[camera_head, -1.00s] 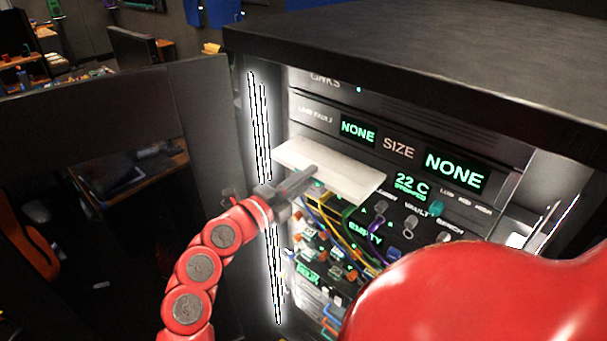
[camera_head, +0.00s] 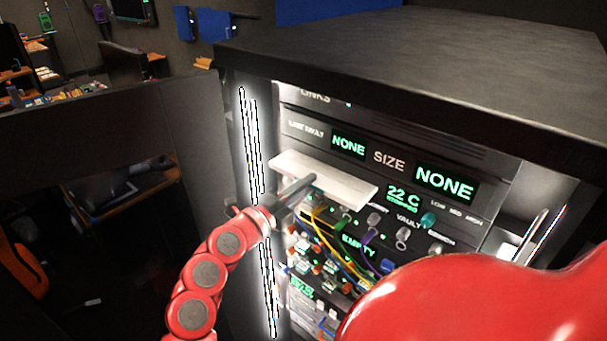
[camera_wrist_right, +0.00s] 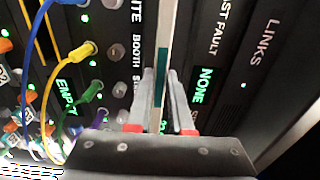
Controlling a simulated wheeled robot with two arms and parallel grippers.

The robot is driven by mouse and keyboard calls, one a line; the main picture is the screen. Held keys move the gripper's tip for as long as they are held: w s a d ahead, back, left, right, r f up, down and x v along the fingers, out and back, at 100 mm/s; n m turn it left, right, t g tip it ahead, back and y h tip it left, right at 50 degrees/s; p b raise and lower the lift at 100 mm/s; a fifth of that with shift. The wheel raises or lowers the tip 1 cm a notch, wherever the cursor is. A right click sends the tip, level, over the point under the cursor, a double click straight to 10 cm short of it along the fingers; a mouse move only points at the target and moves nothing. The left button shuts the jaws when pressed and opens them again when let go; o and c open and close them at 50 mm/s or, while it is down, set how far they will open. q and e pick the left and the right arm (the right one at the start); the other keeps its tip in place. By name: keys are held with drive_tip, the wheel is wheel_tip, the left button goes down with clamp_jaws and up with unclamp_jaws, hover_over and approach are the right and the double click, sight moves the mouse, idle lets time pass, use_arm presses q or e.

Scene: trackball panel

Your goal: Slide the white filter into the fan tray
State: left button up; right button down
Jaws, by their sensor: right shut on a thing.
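The white filter (camera_head: 342,186) is a thin flat slab, held roughly level against or very close to the front of the lit rack panel, just below the SIZE row. My right gripper (camera_head: 309,183) is shut on its near edge. In the right wrist view the filter (camera_wrist_right: 164,40) shows edge-on as a pale strip with a dark green patch, between the two grey fingers (camera_wrist_right: 160,92). The fan tray's opening cannot be made out; the filter covers that part of the panel. I cannot tell whether its far edge is inside. My left gripper is not in view.
Coloured cables (camera_head: 335,245) and several knobs (camera_head: 402,238) sit close below the filter. The black rack top (camera_head: 430,70) overhangs the panel. A bright strip (camera_head: 253,150) edges the rack's left side. My red arm part fills the lower right.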

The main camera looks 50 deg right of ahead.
drive_tip(key=shift+w+d+p, duration=0.1)
drive_tip(key=shift+d+p, duration=0.35)
drive_tip(key=shift+d, duration=1.25)
drive_tip(key=c, duration=0.7)
unclamp_jaws()
drive_tip(key=shift+c, duration=0.2)
drive_tip(key=s+a+b, duration=0.1)
drive_tip(key=a+b, duration=0.5)
drive_tip(key=a, duration=1.1)
drive_tip(key=shift+a, duration=0.2)
